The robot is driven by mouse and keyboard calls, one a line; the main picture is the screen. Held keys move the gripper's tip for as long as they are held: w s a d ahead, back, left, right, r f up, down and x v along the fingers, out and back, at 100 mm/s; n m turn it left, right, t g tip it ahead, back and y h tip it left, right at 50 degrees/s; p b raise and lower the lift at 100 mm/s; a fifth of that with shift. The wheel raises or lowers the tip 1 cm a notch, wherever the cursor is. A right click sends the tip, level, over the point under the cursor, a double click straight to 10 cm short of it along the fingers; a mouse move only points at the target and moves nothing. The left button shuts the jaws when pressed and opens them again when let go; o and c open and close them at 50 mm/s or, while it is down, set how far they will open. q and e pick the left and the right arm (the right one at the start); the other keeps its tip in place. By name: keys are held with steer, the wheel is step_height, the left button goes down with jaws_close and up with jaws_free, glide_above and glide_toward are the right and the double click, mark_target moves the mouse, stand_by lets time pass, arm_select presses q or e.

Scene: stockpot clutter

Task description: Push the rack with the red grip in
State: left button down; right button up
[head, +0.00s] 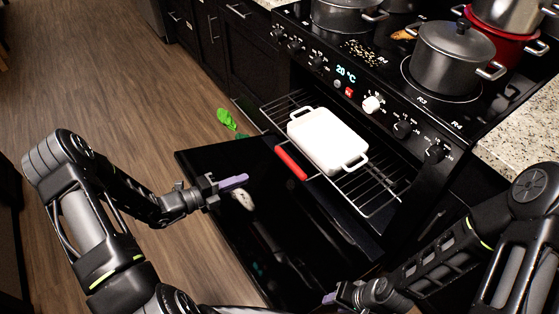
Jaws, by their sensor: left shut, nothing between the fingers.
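The wire oven rack (378,188) sticks out of the open oven over the lowered door. Its red grip (290,163) is on the front edge, facing left. A white rectangular dish (328,139) with two handles sits on the rack. My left gripper (234,182) is shut and empty above the door, to the left of the red grip and apart from it. My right gripper (330,298) is low at the bottom edge, over the near side of the door, away from the rack. Its fingers are too small and hidden to tell their opening.
The black oven door (225,160) lies open below the rack. Several pots, including a grey pot (452,62) and a red pot (500,42), stand on the stovetop. A green item (227,119) lies left of the oven. Wooden floor (100,90) is clear at left.

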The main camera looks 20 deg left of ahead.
mark_target(286, 163)
arm_select(q)
steer(key=x, duration=1.4)
steer(key=shift+f, duration=0.2)
arm_select(e)
steer(key=shift+w, duration=0.1)
